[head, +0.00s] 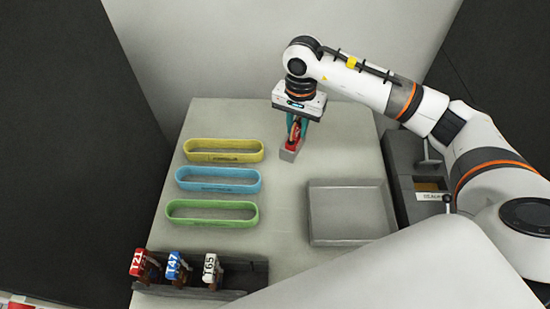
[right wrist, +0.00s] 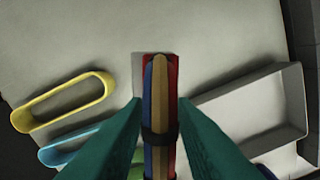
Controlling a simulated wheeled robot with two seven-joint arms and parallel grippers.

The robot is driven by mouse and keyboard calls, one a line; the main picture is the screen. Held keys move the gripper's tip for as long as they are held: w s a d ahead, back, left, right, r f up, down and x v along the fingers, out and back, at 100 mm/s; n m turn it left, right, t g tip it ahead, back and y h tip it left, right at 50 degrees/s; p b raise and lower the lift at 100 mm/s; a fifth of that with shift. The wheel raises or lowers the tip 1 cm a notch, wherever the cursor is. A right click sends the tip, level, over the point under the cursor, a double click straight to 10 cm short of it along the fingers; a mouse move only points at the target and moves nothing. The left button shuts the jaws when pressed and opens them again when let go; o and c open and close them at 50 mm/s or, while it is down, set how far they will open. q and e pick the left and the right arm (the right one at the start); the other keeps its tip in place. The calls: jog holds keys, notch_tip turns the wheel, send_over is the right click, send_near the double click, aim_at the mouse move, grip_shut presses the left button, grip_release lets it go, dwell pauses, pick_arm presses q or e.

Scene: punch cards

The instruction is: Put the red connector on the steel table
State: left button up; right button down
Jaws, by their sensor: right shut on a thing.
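The red connector (head: 294,138) is held upright between the teal fingers of my right gripper (head: 297,126), over the far middle of the pale table (head: 240,122). A small grey block (head: 289,155) shows at its lower end; I cannot tell whether it touches the table. In the right wrist view, the red connector (right wrist: 173,68) sits between the fingers (right wrist: 158,110), with blue, tan and red strips and a dark band around them. The fingers hide part of it. My left gripper is not in view.
Yellow (head: 223,144), blue (head: 218,173) and green (head: 212,204) oval rings lie left. A square grey tray (head: 350,240) is right. A dark rack (head: 240,285) with red, blue and white tagged pieces stands at the near left. A dark grey unit (head: 400,170) is beyond the right edge.

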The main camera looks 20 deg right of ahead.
aim_at(298, 118)
notch_tip(298, 118, down, 4)
jog(key=shift+s+r+p, duration=0.1)
jog(key=shift+s+p, duration=0.05)
jog(key=shift+p, duration=0.15)
notch_tip(298, 118, down, 4)
jog(key=shift+r+p, duration=0.15)
jog(key=shift+p, duration=0.2)
jog(key=shift+f, duration=0.25)
jog(key=c, duration=1.2)
grip_release()
jog(key=shift+r, duration=0.25)
notch_tip(298, 118, up, 10)
jog(key=shift+r+b, duration=0.25)
jog(key=shift+b, duration=0.95)
jog(key=shift+r, duration=0.65)
